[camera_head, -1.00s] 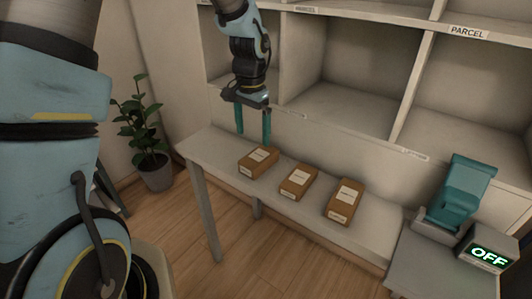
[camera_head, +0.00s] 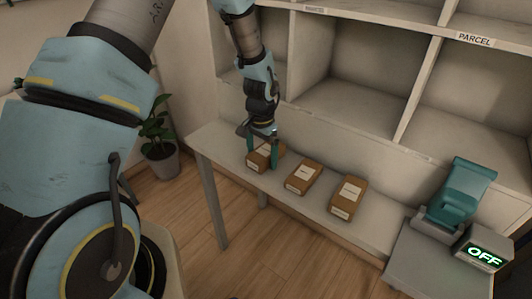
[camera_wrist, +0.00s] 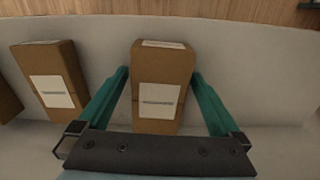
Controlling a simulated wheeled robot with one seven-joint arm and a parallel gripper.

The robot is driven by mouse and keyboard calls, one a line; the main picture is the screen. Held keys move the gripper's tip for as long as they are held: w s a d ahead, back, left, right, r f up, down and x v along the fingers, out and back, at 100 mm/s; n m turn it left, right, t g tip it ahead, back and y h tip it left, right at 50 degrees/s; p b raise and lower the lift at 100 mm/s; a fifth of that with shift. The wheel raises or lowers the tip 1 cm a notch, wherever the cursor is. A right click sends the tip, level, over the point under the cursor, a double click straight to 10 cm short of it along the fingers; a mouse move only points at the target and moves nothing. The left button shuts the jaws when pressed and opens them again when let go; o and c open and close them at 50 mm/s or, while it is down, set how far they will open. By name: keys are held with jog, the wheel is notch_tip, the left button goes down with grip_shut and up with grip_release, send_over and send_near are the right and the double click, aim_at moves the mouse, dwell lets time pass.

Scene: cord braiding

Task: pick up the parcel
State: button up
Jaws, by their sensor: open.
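Several things on the bench are brown box parcels with white labels. The left parcel (camera_head: 259,159) lies below my gripper (camera_head: 262,160), whose teal fingers are open and come down on either side of it. In the wrist view, that parcel (camera_wrist: 162,72) stands between the two open fingers of my gripper (camera_wrist: 160,78), with a gap on each side. The middle parcel (camera_head: 303,178) and the right parcel (camera_head: 347,197) lie in a row to the right. The middle parcel also shows at the left of the wrist view (camera_wrist: 48,72).
The parcels lie on a narrow pale bench (camera_head: 215,137) in front of empty shelf compartments (camera_head: 345,105), one marked PARCEL (camera_head: 474,40). A teal device (camera_head: 463,192) and an OFF display (camera_head: 485,256) stand at right. A potted plant (camera_head: 160,150) is at left.

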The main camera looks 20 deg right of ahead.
jog(key=c, duration=1.3)
